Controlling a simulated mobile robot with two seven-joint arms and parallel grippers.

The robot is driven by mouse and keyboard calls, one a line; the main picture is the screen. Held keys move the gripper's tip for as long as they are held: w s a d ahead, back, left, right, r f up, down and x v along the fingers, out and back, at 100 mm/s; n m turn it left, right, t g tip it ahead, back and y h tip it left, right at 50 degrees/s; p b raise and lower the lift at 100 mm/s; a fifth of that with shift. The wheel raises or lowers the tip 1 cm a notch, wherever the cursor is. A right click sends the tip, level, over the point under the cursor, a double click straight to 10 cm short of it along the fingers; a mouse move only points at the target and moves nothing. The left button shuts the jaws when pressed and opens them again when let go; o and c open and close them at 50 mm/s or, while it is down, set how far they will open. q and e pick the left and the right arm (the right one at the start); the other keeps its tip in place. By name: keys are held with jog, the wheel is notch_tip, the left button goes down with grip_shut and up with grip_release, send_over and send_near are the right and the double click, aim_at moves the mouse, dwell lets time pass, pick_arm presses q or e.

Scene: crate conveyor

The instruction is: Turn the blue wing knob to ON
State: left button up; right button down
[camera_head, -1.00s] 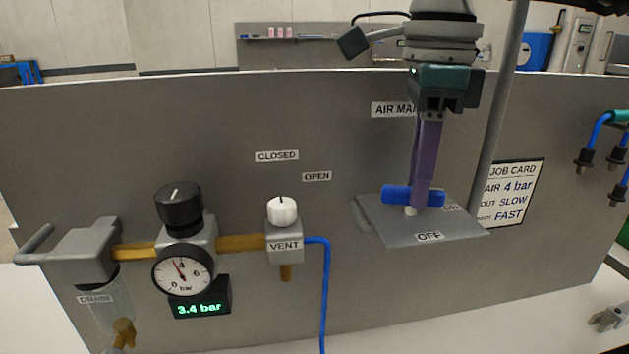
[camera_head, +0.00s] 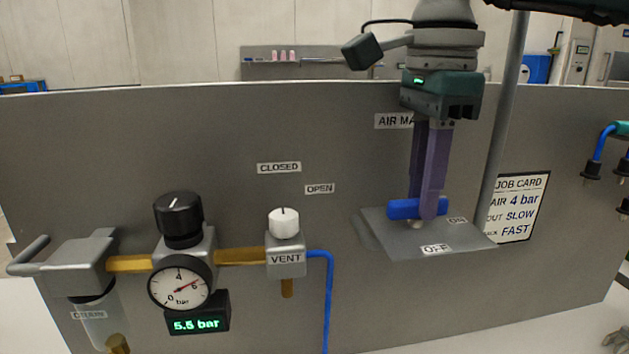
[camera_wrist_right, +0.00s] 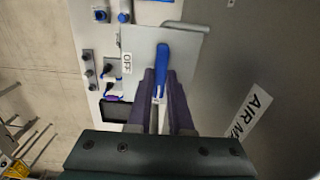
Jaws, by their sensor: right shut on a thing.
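The blue wing knob (camera_head: 403,209) stands on a grey plate (camera_head: 385,228) that sticks out from the panel. The plate carries an OFF label (camera_head: 436,249) at its front edge and an ON label (camera_head: 457,220) at its right. The knob's wing lies left to right, its right end toward ON. My right gripper (camera_head: 424,208) comes down from above, its purple fingers shut on the wing. In the right wrist view the knob (camera_wrist_right: 163,58) runs up from between the fingers (camera_wrist_right: 160,92), with OFF off to its left. My left gripper is out of view.
To the left are a black regulator knob (camera_head: 179,218), a gauge (camera_head: 180,283), a display (camera_head: 197,325) reading 5.5 bar, and a white vent knob (camera_head: 284,221) with a blue hose (camera_head: 328,300). A job card (camera_head: 520,208) is right of the plate, behind a grey post (camera_head: 502,110).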

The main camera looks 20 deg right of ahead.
jog(key=shift+r, duration=0.1)
jog(key=c, duration=0.8)
grip_release()
notch_tip(320, 180, up, 10)
jog(key=shift+f+b, duration=0.1)
jog(key=shift+b, duration=0.7)
jog(key=shift+s, duration=0.1)
